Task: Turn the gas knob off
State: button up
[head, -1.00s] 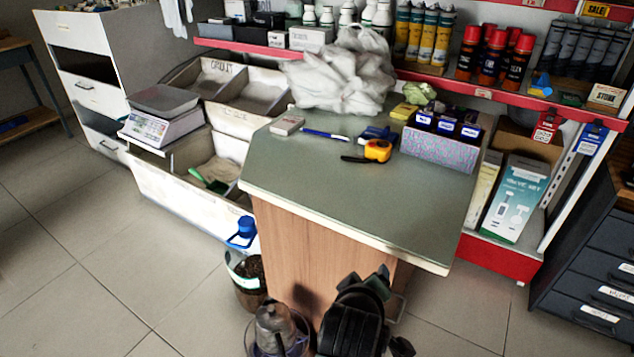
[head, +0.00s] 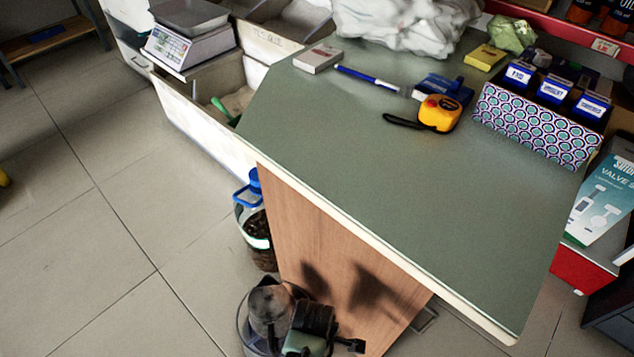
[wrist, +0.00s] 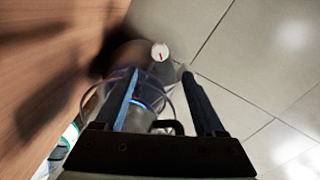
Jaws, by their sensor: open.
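A small white round face with a red mark (wrist: 160,52) shows in the wrist view, just beyond my fingertips; it looks like the gas knob, but is too small to be sure. My gripper (wrist: 160,73) is open, its two dark fingers apart with nothing seen held between them. The white face lies in line with the gap and looks apart from both fingers. In the head view I cannot pick out the knob, and dark parts of my arm show at the bottom edge.
The wooden counter side stands close on the left in the wrist view. The green countertop (head: 400,170) holds a yellow tape measure (head: 438,113), a pen and a patterned box (head: 535,125). A jug with a blue handle (head: 255,225) stands beside the counter. The tiled floor at left is open.

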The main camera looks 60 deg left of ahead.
notch_tip(320, 180, down, 11)
jog(key=b, duration=0.6)
jog(key=shift+r, duration=0.15)
grip_shut()
